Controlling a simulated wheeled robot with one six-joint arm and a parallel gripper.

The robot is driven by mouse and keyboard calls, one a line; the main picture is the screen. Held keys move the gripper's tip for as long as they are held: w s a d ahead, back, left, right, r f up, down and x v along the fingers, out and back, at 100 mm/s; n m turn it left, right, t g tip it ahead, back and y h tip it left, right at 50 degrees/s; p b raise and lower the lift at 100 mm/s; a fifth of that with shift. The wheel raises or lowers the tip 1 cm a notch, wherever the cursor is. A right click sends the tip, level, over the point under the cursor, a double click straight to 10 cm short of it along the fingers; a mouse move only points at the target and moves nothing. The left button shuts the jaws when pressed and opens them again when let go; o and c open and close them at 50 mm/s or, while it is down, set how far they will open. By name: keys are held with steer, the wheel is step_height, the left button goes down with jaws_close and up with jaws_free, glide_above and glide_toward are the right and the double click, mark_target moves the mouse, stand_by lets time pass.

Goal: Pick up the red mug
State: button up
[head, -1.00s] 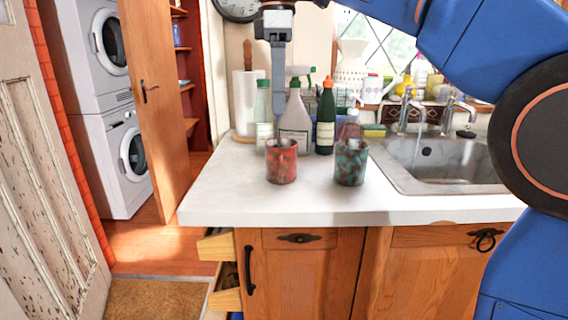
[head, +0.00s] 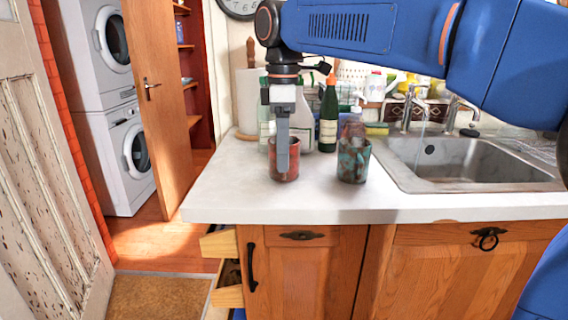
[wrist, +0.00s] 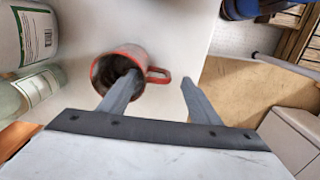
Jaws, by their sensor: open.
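The red mug (head: 285,172) stands upright on the white counter, left of a teal mottled mug (head: 353,161). In the wrist view the red mug (wrist: 132,57) is seen from above, with its handle pointing right. My gripper (head: 283,168) points down at the red mug and hides part of it in the head view. In the wrist view my gripper (wrist: 158,76) is open. The left finger overlaps the mug's opening, and the right finger is beyond the handle, over the counter's edge. I cannot tell whether the left fingertip is inside the mug or above it.
Bottles stand behind the mugs, among them a dark green one (head: 327,121) and a white one (head: 305,127). A paper roll (head: 247,103) is at the back left. The sink (head: 455,160) is to the right. The counter's front left (head: 225,200) is clear.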

steer(key=shift+w+f, duration=0.15)
steer(key=shift+f, duration=1.75)
steer(key=shift+c, duration=0.3)
jaws_close()
steer(key=shift+r, duration=0.1)
